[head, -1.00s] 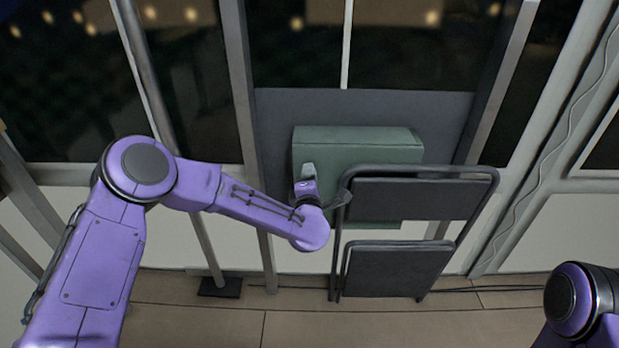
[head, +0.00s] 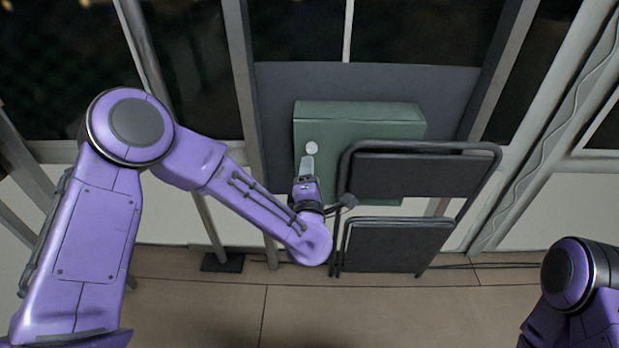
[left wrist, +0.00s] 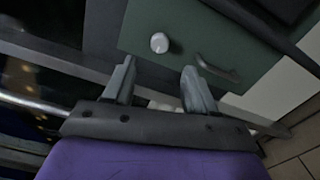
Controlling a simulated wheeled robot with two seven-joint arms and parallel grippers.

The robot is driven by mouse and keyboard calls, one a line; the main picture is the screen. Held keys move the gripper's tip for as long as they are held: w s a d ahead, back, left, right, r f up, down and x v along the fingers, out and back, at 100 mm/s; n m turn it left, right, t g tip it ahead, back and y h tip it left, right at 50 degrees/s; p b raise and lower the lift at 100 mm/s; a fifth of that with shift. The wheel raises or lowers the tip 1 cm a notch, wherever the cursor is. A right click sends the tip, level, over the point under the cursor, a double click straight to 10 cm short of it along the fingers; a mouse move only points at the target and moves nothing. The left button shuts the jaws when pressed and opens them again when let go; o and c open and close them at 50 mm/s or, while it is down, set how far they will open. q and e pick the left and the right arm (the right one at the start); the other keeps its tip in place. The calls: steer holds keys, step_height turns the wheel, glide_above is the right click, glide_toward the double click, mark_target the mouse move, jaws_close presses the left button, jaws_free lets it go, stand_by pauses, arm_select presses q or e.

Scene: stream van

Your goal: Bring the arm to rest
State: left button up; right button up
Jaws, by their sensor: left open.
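My left arm (head: 250,205) is purple and reaches in from the left of the head view, bent at the elbow. Its left gripper (head: 308,163) is in front of a green cabinet (head: 375,125). In the left wrist view the two fingers (left wrist: 160,88) stand apart with nothing held between them. A round white knob (left wrist: 159,42) and a dark handle (left wrist: 216,69) show on the green face beyond the fingers. The knob also shows in the head view (head: 312,148), just above the gripper. My right arm (head: 575,280) shows only in part at the lower right; its gripper is out of view.
A dark folding chair (head: 410,175) stands close to the right of my left gripper, partly covering the cabinet. A metal pole (head: 207,225) with a black base (head: 222,262) stands left of it. The tiled floor (head: 360,315) in front is clear.

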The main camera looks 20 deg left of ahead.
arm_select(q)
steer(key=shift+v, duration=0.75)
steer(key=s+a+f+m+g+h+p, duration=0.2)
steer(key=s+f+m+g+h+p, duration=0.3)
steer(key=s+f+m, duration=0.8)
steer(key=s+a+f+m+g+y+p, duration=0.1)
steer(key=s+a+f+g+p, duration=0.1)
steer(key=s, duration=0.5)
steer(key=s+a+f+m+g+y+p, duration=0.1)
steer(key=s+a+g, duration=0.3)
steer(key=s, duration=0.4)
steer(key=s+a+f+m+g+y+p, duration=0.1)
steer(key=s+a+f+m+g+p, duration=0.1)
steer(key=s, duration=0.5)
steer(key=a+f+g, duration=0.1)
steer(key=a+f, duration=0.1)
steer(key=a, duration=0.1)
steer(key=shift+s+a+p, duration=0.35)
steer(key=shift+s+p, duration=0.05)
